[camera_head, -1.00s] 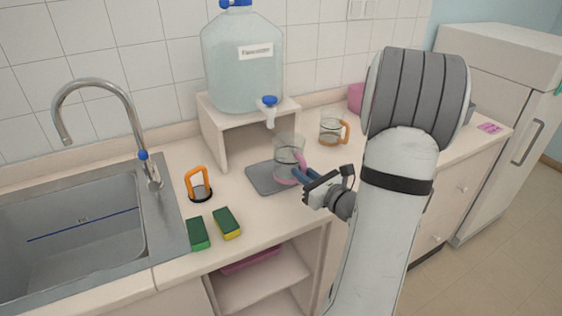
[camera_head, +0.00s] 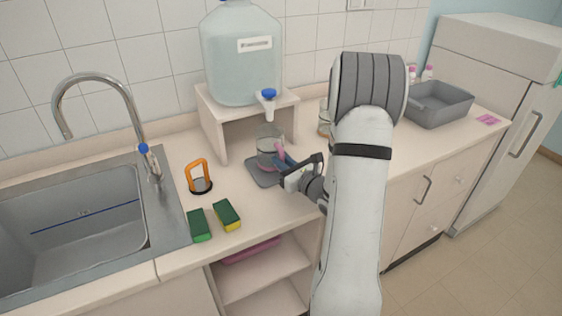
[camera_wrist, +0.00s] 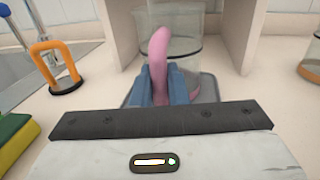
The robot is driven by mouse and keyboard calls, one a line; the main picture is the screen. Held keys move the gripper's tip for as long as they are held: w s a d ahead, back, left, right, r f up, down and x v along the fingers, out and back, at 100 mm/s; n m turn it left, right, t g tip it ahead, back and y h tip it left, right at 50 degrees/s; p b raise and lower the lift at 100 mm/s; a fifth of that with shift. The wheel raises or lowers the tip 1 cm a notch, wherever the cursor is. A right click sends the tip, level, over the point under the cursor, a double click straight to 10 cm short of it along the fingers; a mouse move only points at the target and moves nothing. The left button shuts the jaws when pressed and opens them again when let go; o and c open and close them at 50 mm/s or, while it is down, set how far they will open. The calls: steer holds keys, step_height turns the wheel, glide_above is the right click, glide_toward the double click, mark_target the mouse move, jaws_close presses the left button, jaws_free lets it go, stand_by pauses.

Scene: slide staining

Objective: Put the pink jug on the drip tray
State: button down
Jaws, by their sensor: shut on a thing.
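The pink jug (camera_head: 268,140) is a clear glass jug with a pink handle. In the head view it is upright over the grey drip tray (camera_head: 258,174), below the tap of the large water bottle. I cannot tell whether its base touches the tray. My gripper (camera_head: 284,161) is shut on the pink handle from the right. In the wrist view the blue fingers (camera_wrist: 169,85) are on both sides of the handle, and the jug's glass (camera_wrist: 184,50) stands behind it. The drip tray's edge (camera_wrist: 208,88) shows there too.
The water bottle (camera_head: 242,60) stands on a white stand (camera_head: 214,126). An orange-handled object (camera_head: 199,178) and two sponges (camera_head: 212,221) lie left of the tray. Another jug (camera_head: 323,118) is partly behind my arm. A grey bin (camera_head: 440,106) is at right.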

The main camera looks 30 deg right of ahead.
steer(key=shift+f, duration=0.2)
steer(key=c, duration=1.4)
jaws_free()
steer(key=shift+c, duration=0.2)
steer(key=shift+r, duration=0.1)
